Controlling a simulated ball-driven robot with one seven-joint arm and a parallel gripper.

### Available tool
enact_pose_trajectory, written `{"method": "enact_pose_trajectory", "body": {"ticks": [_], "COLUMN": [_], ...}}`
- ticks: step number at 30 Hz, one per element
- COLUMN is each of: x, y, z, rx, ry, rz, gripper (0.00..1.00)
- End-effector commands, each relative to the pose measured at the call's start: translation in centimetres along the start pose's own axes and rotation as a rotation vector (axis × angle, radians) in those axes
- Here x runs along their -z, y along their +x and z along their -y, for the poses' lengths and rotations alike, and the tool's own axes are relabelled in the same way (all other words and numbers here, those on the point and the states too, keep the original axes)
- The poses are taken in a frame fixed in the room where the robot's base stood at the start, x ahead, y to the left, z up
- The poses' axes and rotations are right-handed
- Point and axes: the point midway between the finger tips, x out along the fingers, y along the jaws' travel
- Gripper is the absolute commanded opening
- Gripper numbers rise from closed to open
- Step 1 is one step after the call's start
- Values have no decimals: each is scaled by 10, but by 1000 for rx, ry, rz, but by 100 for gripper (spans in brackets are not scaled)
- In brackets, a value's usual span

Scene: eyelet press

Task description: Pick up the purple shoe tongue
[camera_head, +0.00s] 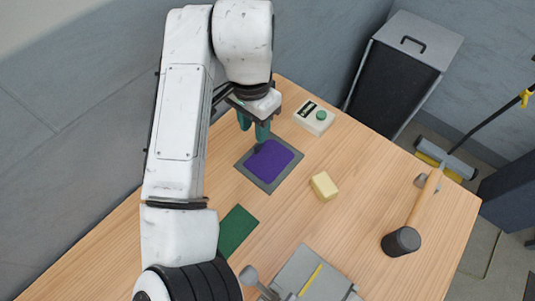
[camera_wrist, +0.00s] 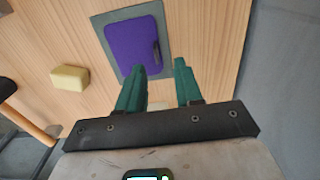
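The purple shoe tongue (camera_head: 269,160) lies flat on a dark grey mat (camera_head: 264,185) on the wooden table. In the wrist view the purple shoe tongue (camera_wrist: 130,45) shows beyond the fingers, with a small dark mark near its right edge. My gripper (camera_head: 254,136) has two green fingers pointing down at the back edge of the mat.
A yellow block (camera_head: 324,186) and a mallet (camera_head: 402,240) lie to the right. A white box with a green button (camera_head: 314,117) stands behind. A green mat (camera_head: 236,231) and a grey press plate (camera_head: 310,275) are at the front. The table around the block is clear.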

Motion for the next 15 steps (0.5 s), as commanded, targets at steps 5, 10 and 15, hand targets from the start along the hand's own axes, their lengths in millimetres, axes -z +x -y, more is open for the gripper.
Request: {"method": "enact_pose_trajectory", "body": {"ticks": [5,10,15], "x": [0,2,2], "y": [12,37,53], "z": [-2,-6,-5], "rx": [-1,-2,0], "ry": [-1,-1,-2], "rz": [1,1,1], "gripper": [35,35,35]}}
